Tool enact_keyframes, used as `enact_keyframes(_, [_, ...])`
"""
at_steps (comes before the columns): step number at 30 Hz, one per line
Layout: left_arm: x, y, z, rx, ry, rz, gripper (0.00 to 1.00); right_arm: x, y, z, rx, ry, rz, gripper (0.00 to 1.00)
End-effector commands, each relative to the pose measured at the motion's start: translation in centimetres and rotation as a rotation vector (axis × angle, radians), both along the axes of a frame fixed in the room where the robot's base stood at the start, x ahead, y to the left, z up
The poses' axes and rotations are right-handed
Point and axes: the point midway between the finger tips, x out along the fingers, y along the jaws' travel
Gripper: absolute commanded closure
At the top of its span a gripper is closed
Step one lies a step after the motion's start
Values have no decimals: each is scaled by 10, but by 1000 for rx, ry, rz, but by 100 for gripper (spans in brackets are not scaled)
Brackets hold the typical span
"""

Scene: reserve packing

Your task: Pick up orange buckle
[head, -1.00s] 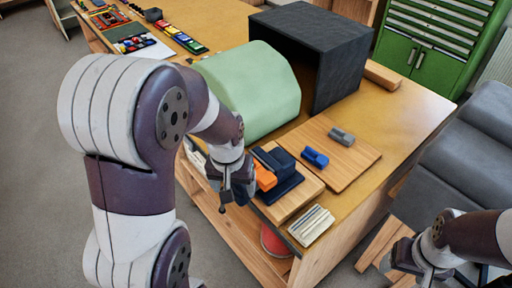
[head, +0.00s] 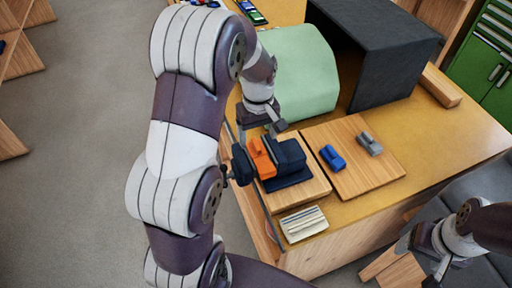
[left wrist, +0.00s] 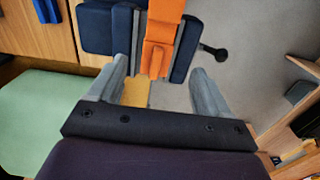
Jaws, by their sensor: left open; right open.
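The orange buckle (head: 262,158) sits upright against dark navy blocks on a wooden board near the table's left edge. In the left wrist view the orange buckle (left wrist: 162,32) lies ahead, between the lines of the two fingers. My left gripper (head: 261,132) is open and empty, just beyond the buckle in the head view; its fingers (left wrist: 160,82) also show in the left wrist view. Whether they touch the buckle I cannot tell. My right gripper (head: 424,262) is open and empty at the lower right, away from the table top.
A blue buckle (head: 332,158) and a grey buckle (head: 369,144) lie on a wooden board (head: 362,183). A striped pale block (head: 304,223) is at the front edge. A green rounded form (head: 300,75) and a dark open box (head: 385,45) stand behind. A black knob (left wrist: 214,52) juts beside the navy blocks.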

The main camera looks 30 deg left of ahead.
Motion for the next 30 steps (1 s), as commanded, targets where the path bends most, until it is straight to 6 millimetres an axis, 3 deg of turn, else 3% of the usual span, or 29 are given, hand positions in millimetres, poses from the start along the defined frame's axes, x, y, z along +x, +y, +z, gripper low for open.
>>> enact_keyframes(7, [-1, -2, -33, -1, 6, -1, 21, 0, 0, 25, 0, 0, 0, 28])
enact_keyframes(10, [-1, -2, -52, -1, 2, -1, 21, 0, 0, 26, 0, 0, 0, 28])
enact_keyframes(18, [0, -2, -60, 0, -1, -2, 21, 0, 0, 25, 0, 1, 0, 28])
enact_keyframes(24, [0, -2, -59, 0, -1, -2, 84, 0, 0, 25, 0, 1, 0, 28])
enact_keyframes(30, [0, -2, -59, 0, -1, -2, 89, 0, 0, 25, 0, 1, 0, 28])
